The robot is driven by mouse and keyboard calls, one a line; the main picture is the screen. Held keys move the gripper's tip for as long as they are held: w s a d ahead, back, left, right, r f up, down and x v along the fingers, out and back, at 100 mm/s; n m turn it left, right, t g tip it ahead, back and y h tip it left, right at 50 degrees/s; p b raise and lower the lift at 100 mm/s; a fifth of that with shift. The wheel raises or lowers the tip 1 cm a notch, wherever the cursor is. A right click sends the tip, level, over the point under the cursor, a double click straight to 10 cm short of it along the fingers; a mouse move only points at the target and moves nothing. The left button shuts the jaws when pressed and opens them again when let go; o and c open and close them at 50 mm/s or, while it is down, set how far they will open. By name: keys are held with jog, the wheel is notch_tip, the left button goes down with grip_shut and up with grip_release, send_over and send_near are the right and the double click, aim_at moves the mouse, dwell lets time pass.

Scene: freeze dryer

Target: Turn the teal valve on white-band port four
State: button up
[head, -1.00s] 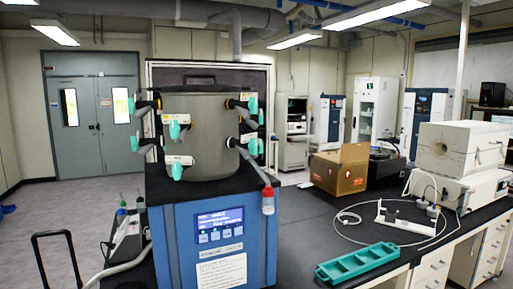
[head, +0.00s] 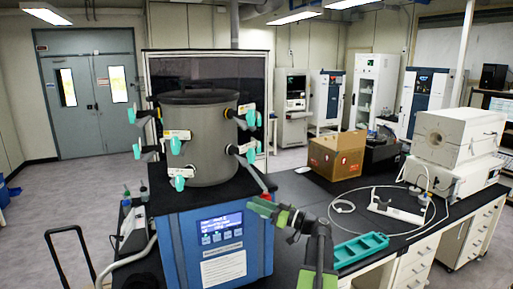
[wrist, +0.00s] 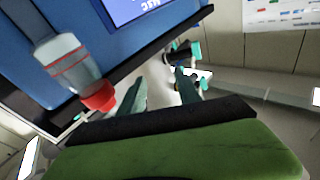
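Several teal valves sit on ports around the grey drum on the blue freeze dryer. In the head view, two front valves are an upper one (head: 175,145) and a lower one (head: 179,183), and others are on the left (head: 137,151) and right (head: 251,118). White labels show by some ports; their numbers are too small to read. My gripper (head: 262,204) is low at the drum's right, in front of the blue cabinet, apart from the valves. In the wrist view, my gripper (wrist: 160,88) has its fingers apart with nothing between; small teal valves (wrist: 196,50) lie beyond.
A red-capped bottle (wrist: 68,66) hangs on the blue cabinet (head: 180,235), close beside my gripper. A teal tray (head: 360,248), cardboard box (head: 335,157) and white furnace (head: 455,135) are on the bench at right. Tubing lies at the cabinet's left.

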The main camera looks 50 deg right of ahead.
aim_at(254, 154)
jog(key=s+d+r+t+h+p, duration=0.1)
jog(key=s+d+r+t+h, duration=0.25)
jog(key=s+d+r, duration=0.55)
jog(key=p+x, duration=0.2)
jog(key=x, duration=0.3)
jog(key=p+x, duration=0.2)
jog(key=x, duration=0.4)
jog(key=f+p+x, duration=0.1)
jog(key=p+x, duration=0.1)
jog(key=x, duration=0.4)
jog(key=shift+w+d+p, duration=0.15)
jog(key=shift+w+p, duration=0.2)
jog(key=shift+w, duration=0.05)
grip_shut()
